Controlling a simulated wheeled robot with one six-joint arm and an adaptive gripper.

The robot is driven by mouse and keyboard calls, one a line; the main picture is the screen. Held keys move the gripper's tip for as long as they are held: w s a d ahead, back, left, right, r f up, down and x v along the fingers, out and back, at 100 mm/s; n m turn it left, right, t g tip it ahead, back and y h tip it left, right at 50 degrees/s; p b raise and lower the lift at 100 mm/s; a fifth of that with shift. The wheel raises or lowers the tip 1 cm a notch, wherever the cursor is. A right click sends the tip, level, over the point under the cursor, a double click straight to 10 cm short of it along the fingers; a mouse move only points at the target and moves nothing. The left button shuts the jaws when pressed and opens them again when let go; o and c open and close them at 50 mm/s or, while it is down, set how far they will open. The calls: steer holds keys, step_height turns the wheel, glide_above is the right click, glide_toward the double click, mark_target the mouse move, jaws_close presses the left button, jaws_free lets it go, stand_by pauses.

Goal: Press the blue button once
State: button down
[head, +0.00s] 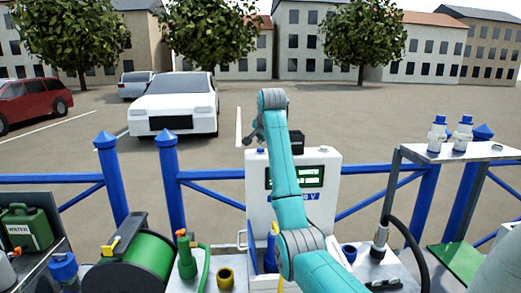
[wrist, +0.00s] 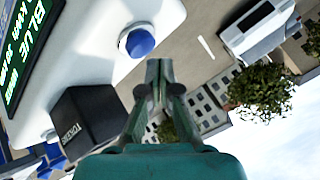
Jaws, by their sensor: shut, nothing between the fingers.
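The blue button (wrist: 140,42) is a round domed cap in a white ring on the white console, seen in the wrist view. My gripper (wrist: 158,64) is shut and empty, with its fingertips just below and right of the button in that view. A gap shows between the fingertips and the button, and I see no contact. In the head view the white console (head: 328,165) stands behind my arm, which covers part of its front.
A black box (wrist: 85,125) sits on the console close to my gripper; it also shows in the head view (head: 297,141). A blue railing (head: 215,177) runs behind. A metal stand (head: 455,151) holds two bottles at right.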

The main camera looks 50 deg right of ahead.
mark_target(261, 149)
steer(key=shift+r, duration=0.2)
steer(key=shift+r, duration=2.4)
